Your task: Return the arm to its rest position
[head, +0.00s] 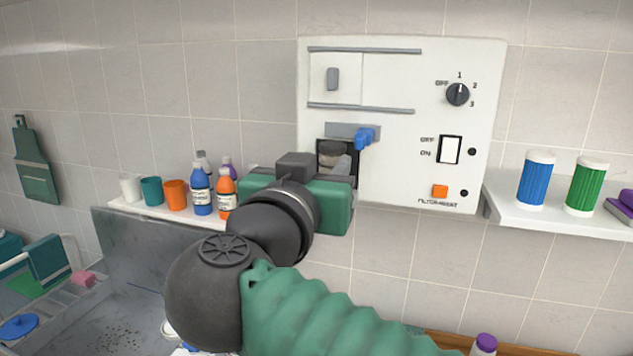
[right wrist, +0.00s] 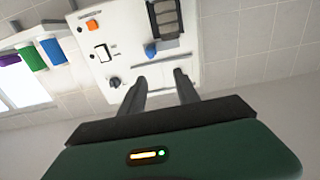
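My right gripper shows in the head view as a green and black body (head: 335,205) at the end of my green-sleeved arm, in front of the lower left of a white wall panel (head: 390,75). Its fingers are hidden there. In the right wrist view the two dark fingers (right wrist: 161,86) stand apart with nothing between them. They point toward the panel (right wrist: 125,70), apart from the blue latch (right wrist: 150,50). In the head view the blue latch (head: 365,136) sits beside a dark opening partly covered by my gripper. My left gripper is not in view.
The panel carries a rotary knob (head: 457,94), a rocker switch (head: 450,150) and an orange button (head: 440,191). A left shelf (head: 135,207) holds cups and bottles close to my arm. A right shelf (head: 515,208) holds a blue canister (head: 536,180) and a green canister (head: 586,187).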

